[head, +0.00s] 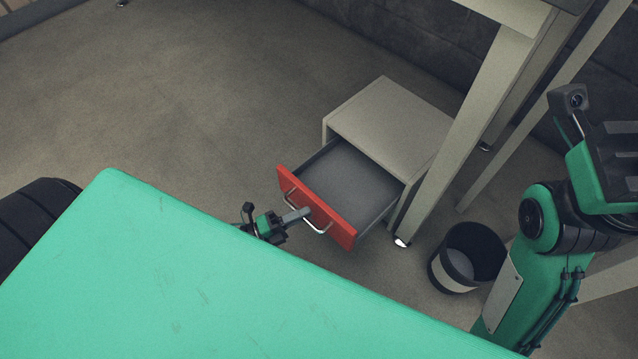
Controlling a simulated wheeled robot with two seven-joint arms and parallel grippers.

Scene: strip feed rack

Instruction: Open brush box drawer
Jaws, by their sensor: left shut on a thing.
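The brush box (390,117) is a low beige cabinet on the floor beside a table leg. Its drawer (352,187) has a red front (317,206) and stands pulled well out, and the grey inside that shows looks empty. A silver bar handle (322,230) runs across the red front. My left gripper (304,213) is shut on the handle, near its upper left part. The left arm behind the gripper is mostly hidden by my green body. My right arm is at the right edge, and its gripper cannot be made out.
A black and white bin (466,259) stands on the floor right of the drawer. A beige table leg (470,125) rises close to the cabinet's right side. The floor (200,110) to the left of the drawer is clear.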

